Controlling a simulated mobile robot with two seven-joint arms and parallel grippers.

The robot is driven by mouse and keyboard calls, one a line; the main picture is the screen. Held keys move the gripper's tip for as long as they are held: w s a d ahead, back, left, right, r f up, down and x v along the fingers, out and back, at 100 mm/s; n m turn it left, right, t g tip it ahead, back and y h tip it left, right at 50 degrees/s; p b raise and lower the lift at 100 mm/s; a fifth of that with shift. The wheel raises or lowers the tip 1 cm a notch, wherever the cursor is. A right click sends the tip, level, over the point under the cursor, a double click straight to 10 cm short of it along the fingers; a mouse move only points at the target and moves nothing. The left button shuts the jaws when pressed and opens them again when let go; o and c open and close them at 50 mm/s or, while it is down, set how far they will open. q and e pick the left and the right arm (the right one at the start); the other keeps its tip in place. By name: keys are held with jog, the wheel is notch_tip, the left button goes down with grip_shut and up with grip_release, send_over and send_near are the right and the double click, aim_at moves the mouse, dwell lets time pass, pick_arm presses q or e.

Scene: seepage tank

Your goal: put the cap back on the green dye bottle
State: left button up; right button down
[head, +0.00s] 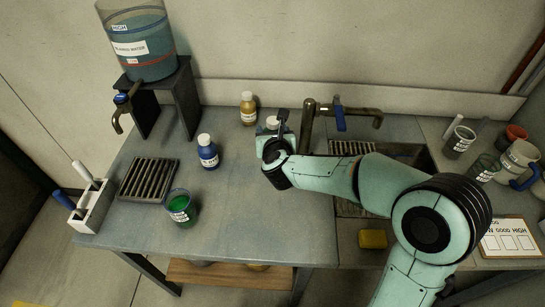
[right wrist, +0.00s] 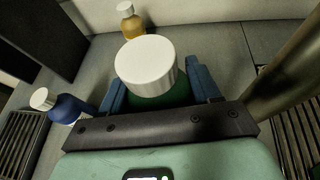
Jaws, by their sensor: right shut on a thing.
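The green dye bottle (right wrist: 165,98) is between the blue fingers of my right gripper (right wrist: 163,92) in the right wrist view. The gripper is shut on its green body. A wide white cap (right wrist: 146,66) sits on top of the bottle and looks level; whether it is screwed tight I cannot tell. In the head view the white cap (head: 271,122) shows just beyond my right gripper (head: 274,133), near the back of the bench; the arm hides most of the bottle. My left gripper is not in view.
A blue bottle (head: 207,152) and a yellow-brown bottle (head: 248,109), both with white caps, stand nearby. A beaker of green liquid (head: 180,208) is at front left beside a drain grate (head: 149,179). A brown faucet (head: 307,125) stands close right of the gripper. The front bench middle is clear.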

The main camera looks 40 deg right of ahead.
jog(key=shift+f+b, duration=0.3)
jog(key=shift+f, duration=1.6)
jog(key=shift+f+b, duration=0.45)
jog(key=shift+f, duration=1.65)
jog(key=shift+f+b, duration=0.2)
jog(key=shift+b, duration=0.1)
jog(key=shift+c, duration=1.2)
grip_release()
jog(key=shift+r, duration=0.1)
jog(key=shift+r+p, duration=0.15)
jog(key=shift+p, duration=0.25)
jog(key=v, duration=1.2)
